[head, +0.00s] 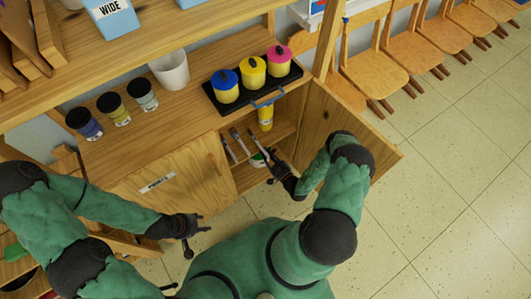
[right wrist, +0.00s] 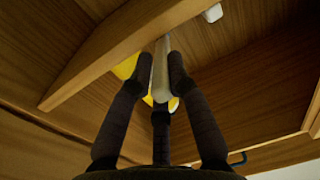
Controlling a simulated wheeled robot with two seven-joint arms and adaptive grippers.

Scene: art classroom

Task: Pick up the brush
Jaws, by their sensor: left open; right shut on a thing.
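A pale, slim thing, most likely the brush (right wrist: 160,72), is between the fingers of my right gripper (right wrist: 163,65) in the right wrist view. In the head view my right gripper (head: 270,158) is at the open cabinet compartment, at the near end of a slim light brush (head: 257,143). Its bristles cannot be made out. Two more slim tools (head: 240,141) lie to its left on the shelf. My left gripper (head: 198,234) is open and empty, in front of the closed cabinet door.
The open cabinet door (head: 345,135) stands just right of my right arm. A yellow bottle (head: 265,117) stands in the compartment. A black tray (head: 283,87) with blue, yellow and pink pots is on the cabinet top, with several jars and a white cup (head: 171,70) to the left.

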